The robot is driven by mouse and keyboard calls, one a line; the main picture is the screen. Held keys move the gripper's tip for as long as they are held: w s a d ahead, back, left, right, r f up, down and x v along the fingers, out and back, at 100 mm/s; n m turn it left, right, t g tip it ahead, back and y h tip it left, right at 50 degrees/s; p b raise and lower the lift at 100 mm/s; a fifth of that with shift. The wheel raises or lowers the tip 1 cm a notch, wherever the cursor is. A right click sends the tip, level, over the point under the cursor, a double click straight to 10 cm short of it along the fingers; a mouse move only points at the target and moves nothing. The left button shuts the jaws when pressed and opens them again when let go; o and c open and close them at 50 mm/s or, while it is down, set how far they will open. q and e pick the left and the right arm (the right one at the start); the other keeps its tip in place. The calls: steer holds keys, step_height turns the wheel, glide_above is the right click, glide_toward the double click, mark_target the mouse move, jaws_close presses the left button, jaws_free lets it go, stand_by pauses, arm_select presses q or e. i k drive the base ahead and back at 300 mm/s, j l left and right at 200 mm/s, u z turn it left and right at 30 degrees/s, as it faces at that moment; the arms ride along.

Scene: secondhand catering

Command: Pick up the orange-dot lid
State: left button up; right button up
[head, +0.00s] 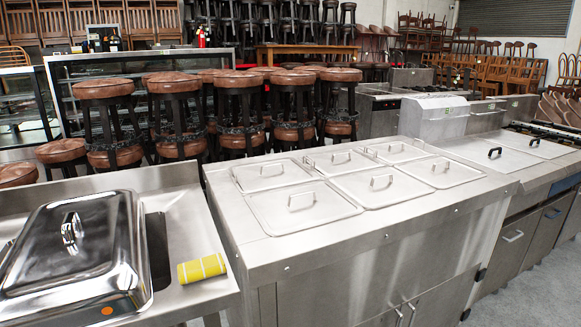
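A shiny steel lid (95,225) with a domed, roughly rectangular shape is at the lower left, on the left steel counter. A loop handle (72,232) stands on its top. An orange dot (107,310) shows near its front edge. The lid's left and front parts run to the picture's edge, and what lies under it is hidden. Neither of my grippers is in view.
A yellow striped cloth or sponge (201,268) lies right of the lid, beside a dark recess (157,250). A steel unit (240,235) with several flat handled lids stands to the right. Brown-topped stools (175,82) crowd behind.

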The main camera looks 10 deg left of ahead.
mark_target(82, 260)
steer(key=u, duration=1.55)
